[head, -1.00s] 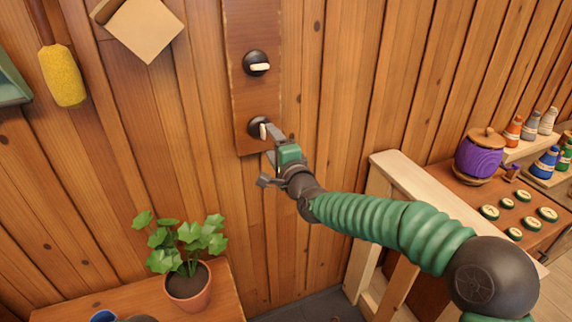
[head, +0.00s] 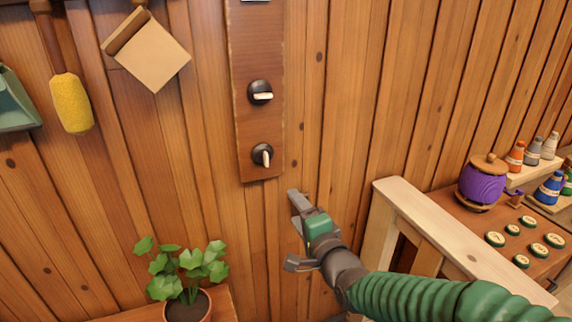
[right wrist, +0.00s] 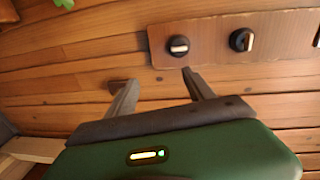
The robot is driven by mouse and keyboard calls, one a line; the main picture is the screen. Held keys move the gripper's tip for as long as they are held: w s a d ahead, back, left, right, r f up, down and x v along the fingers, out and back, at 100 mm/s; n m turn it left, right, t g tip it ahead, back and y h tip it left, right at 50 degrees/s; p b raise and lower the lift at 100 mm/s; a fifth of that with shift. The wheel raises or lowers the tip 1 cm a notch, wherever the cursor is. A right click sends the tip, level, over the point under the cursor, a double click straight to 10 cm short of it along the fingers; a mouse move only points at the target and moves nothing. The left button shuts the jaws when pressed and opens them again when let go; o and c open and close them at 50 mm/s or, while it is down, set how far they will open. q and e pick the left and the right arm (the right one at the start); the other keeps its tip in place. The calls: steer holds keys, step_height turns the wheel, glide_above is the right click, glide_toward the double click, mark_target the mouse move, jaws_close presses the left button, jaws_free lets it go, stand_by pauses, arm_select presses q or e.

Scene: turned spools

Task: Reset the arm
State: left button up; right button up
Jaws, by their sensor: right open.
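My right gripper (head: 293,228) is open and empty in the head view, below and to the right of a wooden wall panel (head: 240,130). The panel carries a lower black knob (head: 256,155) with a pale handle that stands upright, and an upper black knob (head: 254,92) whose pale handle lies level. The gripper is apart from both knobs. In the right wrist view the open fingers (right wrist: 158,88) point toward the wall, with the panel (right wrist: 210,44) and its knobs beyond them. My left gripper is not in view.
A potted plant (head: 188,303) stands at lower left. A yellow duster (head: 72,103) and a wooden dustpan-like tool (head: 150,52) hang at upper left. Bare wall lies between.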

steer(key=s+d+f+n+g+h+p, duration=0.25)
steer(key=s+f+n+g, duration=0.2)
steer(key=f, duration=0.35)
steer(key=s+d+f+n+g+h+p, duration=0.1)
steer(key=s+d+f+n+g, duration=0.2)
steer(key=s, duration=0.4)
steer(key=s+d+f+n+g+p, duration=0.1)
steer(key=s+d+f+n+g, duration=0.2)
steer(key=s, duration=0.4)
steer(key=s+d+f+n+g+h+p, duration=0.1)
steer(key=s+d+f+n+g, duration=0.2)
steer(key=s, duration=0.5)
steer(key=shift+d+f+h, duration=0.35)
steer(key=shift+d+f, duration=0.55)
steer(key=shift+d, duration=0.05)
steer(key=shift+r+p, duration=0.15)
steer(key=shift+p, duration=0.2)
